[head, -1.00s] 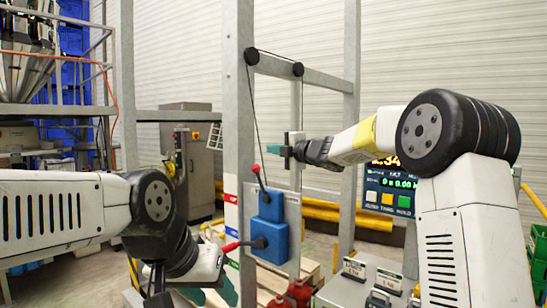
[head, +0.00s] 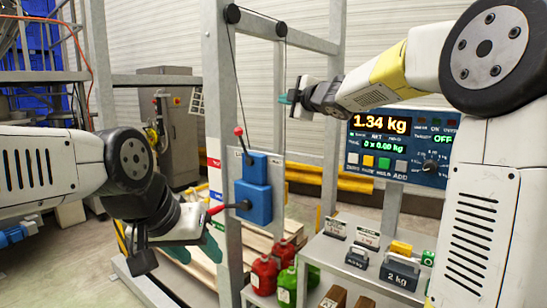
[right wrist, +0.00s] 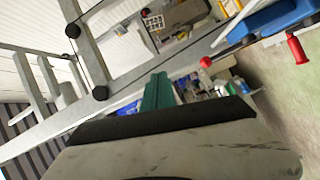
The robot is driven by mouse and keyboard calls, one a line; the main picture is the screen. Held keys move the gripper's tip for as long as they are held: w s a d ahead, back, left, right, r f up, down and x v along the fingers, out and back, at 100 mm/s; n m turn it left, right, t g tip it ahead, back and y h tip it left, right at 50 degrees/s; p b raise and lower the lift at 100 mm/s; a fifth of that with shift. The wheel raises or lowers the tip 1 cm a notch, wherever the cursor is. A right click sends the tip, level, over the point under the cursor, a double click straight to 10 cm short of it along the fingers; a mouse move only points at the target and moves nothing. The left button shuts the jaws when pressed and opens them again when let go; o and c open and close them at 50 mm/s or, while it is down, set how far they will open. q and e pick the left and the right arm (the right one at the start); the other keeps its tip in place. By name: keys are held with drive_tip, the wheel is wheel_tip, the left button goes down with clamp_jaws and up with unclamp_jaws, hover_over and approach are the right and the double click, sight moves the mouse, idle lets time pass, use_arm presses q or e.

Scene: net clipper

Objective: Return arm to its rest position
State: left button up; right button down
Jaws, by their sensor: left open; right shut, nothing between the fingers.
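My right arm reaches in from the right in the head view. Its gripper (head: 290,98) is shut and empty, held in the air in front of the grey metal frame. Its teal finger pads (right wrist: 158,92) show in the right wrist view, pressed together with nothing between them. My left arm comes in from the left, bent downward. Its gripper (head: 178,250) is open, low and left of the blue lever box (head: 253,191). I see nothing held in it. The box has two red-tipped levers, one pointing up and one pointing left.
The grey frame post (head: 217,120) carries black pulleys and a cord. A lit weight display (head: 398,148) stands at right. Below it, a shelf (head: 345,262) holds weights. Red jugs (head: 264,274) stand beneath the lever box. A grey cabinet (head: 180,130) stands behind my left arm.

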drive_tip(key=s+d+f+m+g+h, duration=0.2)
drive_tip(key=s+d+f+m+h, duration=0.2)
drive_tip(key=s+d+f+m, duration=0.4)
drive_tip(key=s+d+f+m+g+h, duration=0.1)
drive_tip(key=s+d+f+m+h, duration=0.25)
drive_tip(key=s+d+m, duration=0.45)
drive_tip(key=s+a+f+m+g, duration=0.1)
drive_tip(key=s+f+g, duration=0.1)
drive_tip(key=s+f, duration=0.2)
drive_tip(key=s+a+f+m+g+y, duration=0.1)
drive_tip(key=s+f, duration=0.4)
drive_tip(key=s, duration=0.5)
drive_tip(key=s+a+f+m+g, duration=0.2)
drive_tip(key=s+f+g, duration=0.1)
drive_tip(key=s, duration=0.5)
drive_tip(key=shift+f, duration=0.8)
drive_tip(key=shift+y, duration=0.25)
